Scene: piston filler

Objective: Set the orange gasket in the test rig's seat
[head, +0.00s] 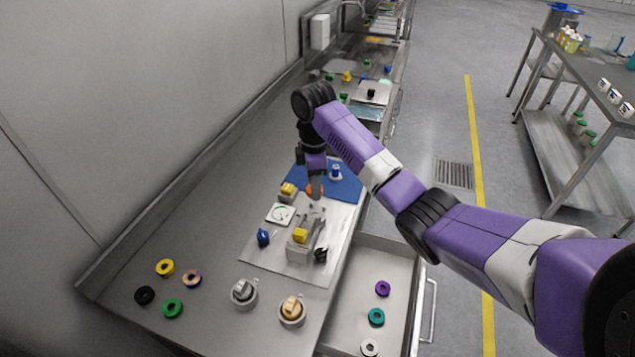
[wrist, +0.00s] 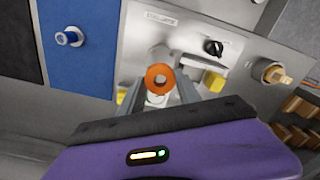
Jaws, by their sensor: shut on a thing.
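In the head view a bit of the gasket's orange (head: 312,188) shows at my gripper (head: 316,192), above the far part of the test rig's light metal plate (head: 262,262). The plate carries a gauge (head: 280,213), yellow parts and a grey block (head: 303,246). A pale round part (wrist: 157,99) shows just behind the gasket in the wrist view; I cannot tell whether it is the seat.
Loose yellow, black, green and tan rings (head: 172,308) lie at the bench's near left. Two round knobbed fittings (head: 292,310) stand nearby. A blue mat (head: 345,186) with a blue-and-white part lies beyond the plate. An open drawer (head: 350,325) at right holds purple, teal and white rings.

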